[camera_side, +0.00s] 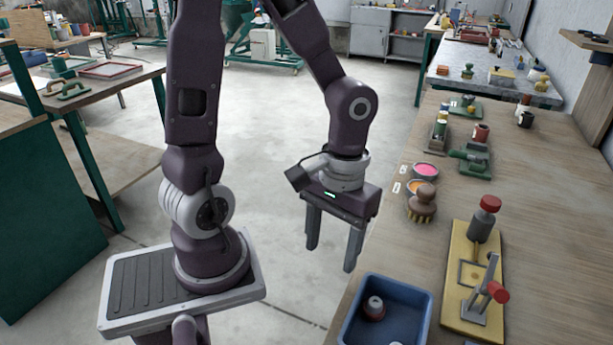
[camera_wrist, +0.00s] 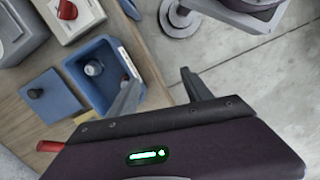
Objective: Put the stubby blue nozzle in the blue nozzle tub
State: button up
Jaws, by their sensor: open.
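My gripper (camera_side: 331,258) is open and empty, with its fingers pointing down, left of the blue tub (camera_side: 426,314) in the side view. In the wrist view my gripper (camera_wrist: 158,78) has one finger overlapping the right wall of the blue tub (camera_wrist: 84,84). Inside the tub is a dark red nozzle with a pale top (camera_side: 375,306); part of it shows red beside the finger. A small pale-topped piece (camera_wrist: 93,68) also stands in the tub in the wrist view. I cannot tell whether it is the stubby blue nozzle.
A yellow-based fixture with red knobs (camera_side: 456,305) stands right of the tub. Pink (camera_side: 426,170) and orange (camera_side: 415,186) cups and a brush (camera_side: 422,207) are farther back. Floor lies beyond the table edge.

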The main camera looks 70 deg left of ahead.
jog(key=s+a+r+m+t, duration=0.1)
jog(key=s+r+m+t, duration=0.1)
jog(key=r, duration=0.5)
jog(key=s+r+m+t, duration=0.2)
jog(key=r+m+t, duration=0.2)
jog(key=r, duration=0.2)
jog(key=shift+a+r+t+y, duration=0.3)
jog(key=shift+a+r, duration=0.05)
